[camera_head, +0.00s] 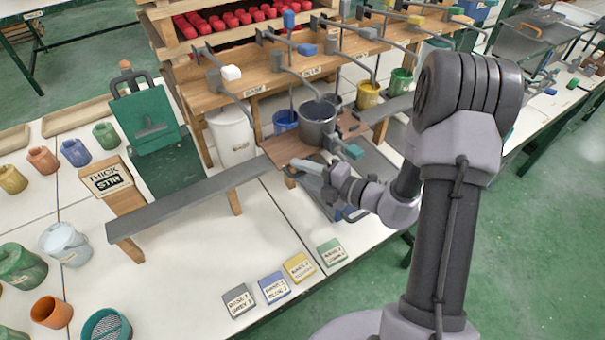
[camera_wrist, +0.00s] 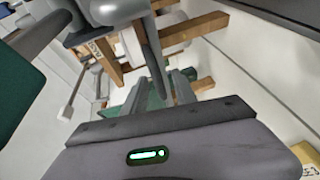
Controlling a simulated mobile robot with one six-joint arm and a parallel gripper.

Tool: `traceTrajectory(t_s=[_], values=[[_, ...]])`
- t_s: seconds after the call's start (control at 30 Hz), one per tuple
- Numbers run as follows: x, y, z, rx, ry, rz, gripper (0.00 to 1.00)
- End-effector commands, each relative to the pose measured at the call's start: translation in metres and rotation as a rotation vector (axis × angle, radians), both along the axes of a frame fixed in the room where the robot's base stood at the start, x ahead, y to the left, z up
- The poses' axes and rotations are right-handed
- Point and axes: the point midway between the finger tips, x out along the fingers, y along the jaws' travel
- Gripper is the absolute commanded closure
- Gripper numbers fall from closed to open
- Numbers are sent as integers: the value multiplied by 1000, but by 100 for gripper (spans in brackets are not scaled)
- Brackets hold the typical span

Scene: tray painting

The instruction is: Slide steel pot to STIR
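The steel pot (camera_head: 318,120) stands upright on a brown wooden board (camera_head: 284,149) at the grey rail. The rail runs down left as a grey shelf (camera_head: 200,205) to the THICK STIR sign (camera_head: 107,180), beside a green stand (camera_head: 150,122). My gripper (camera_head: 308,168) is just in front of the pot and board, low over the rail. Contact with either is unclear. The wrist view shows my gripper (camera_wrist: 160,92) close to a dark grey bar (camera_wrist: 152,55); I cannot tell whether the fingers hold it.
Taps with coloured handles line the wooden rack (camera_head: 270,80) behind the pot. A yellow bucket (camera_head: 368,95) and a green bucket (camera_head: 400,80) stand to its right, a white bucket (camera_head: 231,135) to its left. Coloured cards (camera_head: 300,267) lie in front. The shelf's top left of the pot is clear.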

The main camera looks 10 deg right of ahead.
Motion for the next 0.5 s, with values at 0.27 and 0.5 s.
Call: traceTrajectory(t_s=[0.27, 0.5], values=[[0, 0, 0, -1, -1, 0, 82], [0, 0, 0, -1, -1, 0, 100]])
